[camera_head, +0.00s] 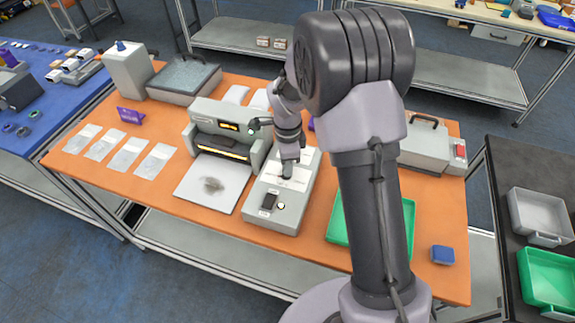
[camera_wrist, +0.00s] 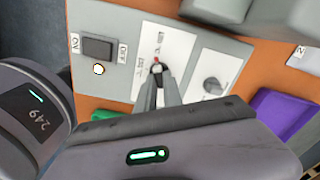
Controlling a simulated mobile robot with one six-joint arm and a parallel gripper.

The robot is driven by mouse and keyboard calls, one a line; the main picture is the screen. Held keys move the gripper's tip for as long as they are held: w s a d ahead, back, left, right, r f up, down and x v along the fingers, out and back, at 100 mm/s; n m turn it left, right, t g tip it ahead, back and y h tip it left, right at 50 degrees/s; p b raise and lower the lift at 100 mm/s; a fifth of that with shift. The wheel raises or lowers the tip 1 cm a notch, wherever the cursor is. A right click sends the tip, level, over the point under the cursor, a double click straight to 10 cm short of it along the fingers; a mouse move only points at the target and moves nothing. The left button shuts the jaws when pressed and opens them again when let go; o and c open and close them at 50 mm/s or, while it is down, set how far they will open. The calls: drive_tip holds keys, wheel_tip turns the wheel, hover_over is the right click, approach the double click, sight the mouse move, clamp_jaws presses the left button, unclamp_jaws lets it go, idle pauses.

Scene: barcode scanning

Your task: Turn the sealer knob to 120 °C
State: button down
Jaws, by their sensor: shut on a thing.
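The grey control box (camera_head: 270,222) stands on the orange bench, with a dark rocker switch (camera_wrist: 97,48), a small lit lamp (camera_wrist: 98,69) and white dial labels (camera_wrist: 178,45). My gripper (camera_wrist: 158,72) points down onto the box and is shut on a small knob (camera_wrist: 157,67) on the larger label. A red mark shows at the fingertips. The fingers cover most of this knob, and the scale print is too small to read. A second, grey knob (camera_wrist: 212,86) sits free beside it. My gripper also shows in the head view (camera_head: 288,172).
The grey sealing machine (camera_head: 226,122) with amber displays stands left of the box, a pale plate (camera_head: 190,190) before it. A green tray (camera_head: 337,228) and blue block (camera_head: 442,255) lie to the right. Flat pouches (camera_head: 128,153) lie at left.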

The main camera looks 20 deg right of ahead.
drive_tip(key=n, duration=0.7)
drive_tip(key=shift+w, duration=0.15)
drive_tip(key=n, duration=0.3)
drive_tip(key=shift+a+n+p, duration=0.1)
drive_tip(key=shift+n+p, duration=0.3)
drive_tip(key=n, duration=0.3)
drive_tip(key=shift+r+n+p, duration=0.1)
drive_tip(key=shift+n+p, duration=0.2)
drive_tip(key=shift+p, duration=0.05)
drive_tip(key=n+p, duration=0.1)
drive_tip(key=n, duration=0.5)
drive_tip(key=shift+w+a, duration=0.1)
drive_tip(key=shift+a, duration=0.05)
drive_tip(key=n+p, duration=0.1)
drive_tip(key=n, duration=0.5)
drive_tip(key=shift+a+p, duration=0.1)
drive_tip(key=shift+p, duration=0.2)
drive_tip(key=c, duration=1.5)
unclamp_jaws()
